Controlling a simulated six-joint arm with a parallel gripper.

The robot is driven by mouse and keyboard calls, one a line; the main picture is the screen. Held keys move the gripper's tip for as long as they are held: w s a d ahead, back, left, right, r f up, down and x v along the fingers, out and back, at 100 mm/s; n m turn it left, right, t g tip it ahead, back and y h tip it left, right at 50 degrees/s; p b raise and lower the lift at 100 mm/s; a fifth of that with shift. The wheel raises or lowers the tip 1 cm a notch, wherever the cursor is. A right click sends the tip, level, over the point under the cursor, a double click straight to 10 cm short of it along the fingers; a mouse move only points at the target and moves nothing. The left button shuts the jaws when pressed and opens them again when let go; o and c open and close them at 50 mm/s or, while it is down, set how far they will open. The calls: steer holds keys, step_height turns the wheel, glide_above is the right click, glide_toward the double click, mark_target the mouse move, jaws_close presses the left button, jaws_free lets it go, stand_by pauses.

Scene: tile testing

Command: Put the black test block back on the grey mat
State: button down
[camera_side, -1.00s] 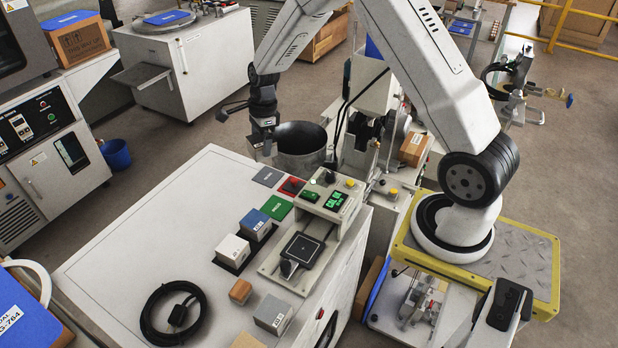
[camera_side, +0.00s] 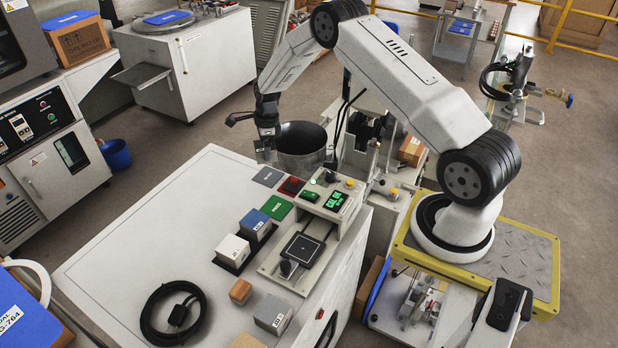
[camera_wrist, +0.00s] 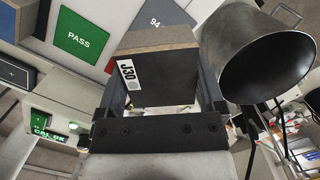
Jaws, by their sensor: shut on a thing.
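The black test block (camera_wrist: 160,88), with a white "J30" label and a brownish face, sits between the fingers in the wrist view. The block is small and hard to make out in the side view.
A red mat (camera_side: 291,186) and green PASS mat (camera_side: 277,207) adjoin the grey one. Nearer are blue (camera_side: 255,223) and white (camera_side: 233,250) blocks and the tester (camera_side: 302,247).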

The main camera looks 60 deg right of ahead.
mark_target(267, 176)
steer(key=shift+f, duration=0.35)
steer(key=shift+f, duration=0.2)
steer(key=shift+f, duration=2.95)
steer(key=shift+f, duration=0.3)
jaws_free()
steer(key=shift+f, duration=0.1)
steer(key=shift+r, duration=3.05)
